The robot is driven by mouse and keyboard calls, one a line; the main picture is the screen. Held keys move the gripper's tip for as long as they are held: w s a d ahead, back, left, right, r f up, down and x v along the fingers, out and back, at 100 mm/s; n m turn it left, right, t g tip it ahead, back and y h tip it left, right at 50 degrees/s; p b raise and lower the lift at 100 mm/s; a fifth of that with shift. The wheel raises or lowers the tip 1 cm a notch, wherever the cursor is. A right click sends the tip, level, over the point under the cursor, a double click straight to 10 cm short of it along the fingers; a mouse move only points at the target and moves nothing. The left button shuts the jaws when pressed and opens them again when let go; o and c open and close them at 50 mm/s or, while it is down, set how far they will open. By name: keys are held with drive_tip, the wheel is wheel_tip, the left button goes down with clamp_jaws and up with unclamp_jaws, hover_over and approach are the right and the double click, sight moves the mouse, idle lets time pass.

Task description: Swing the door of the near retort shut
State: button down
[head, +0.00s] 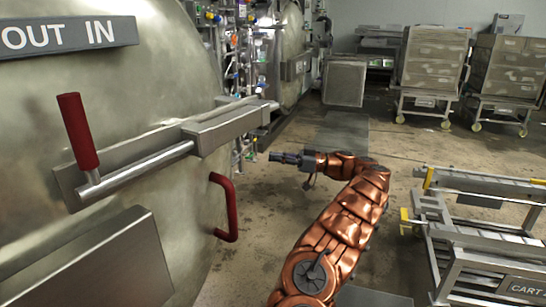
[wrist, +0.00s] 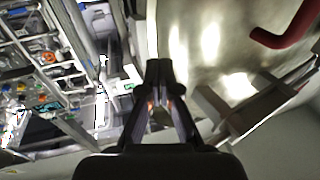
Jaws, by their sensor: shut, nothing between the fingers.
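The near retort's door (head: 120,95) is a large dished metal face filling the left of the head view. It carries a locking bar with a red upright grip (head: 77,132) and a red U-shaped handle (head: 229,205) near its right edge. I cannot tell how far the door stands from its frame. My gripper (head: 272,156) is shut and empty, to the right of the door's edge and of the red handle, pointing left. In the wrist view my gripper (wrist: 158,72) has its fingers together, with the door's shiny face (wrist: 205,35) and a red handle (wrist: 285,32) to its right.
Pipes and valves (head: 240,65) stand behind the door, with a second retort (head: 294,50) farther back. A metal cart frame (head: 480,235) stands at the right. Stacked crates on wheeled carts (head: 432,60) are at the back right. Floor between is clear.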

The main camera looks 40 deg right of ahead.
sight(229, 151)
drive_tip(key=x, duration=1.2)
drive_tip(key=shift+w+a+b, duration=0.1)
drive_tip(key=shift+a+b, duration=0.15)
drive_tip(key=shift+b, duration=0.15)
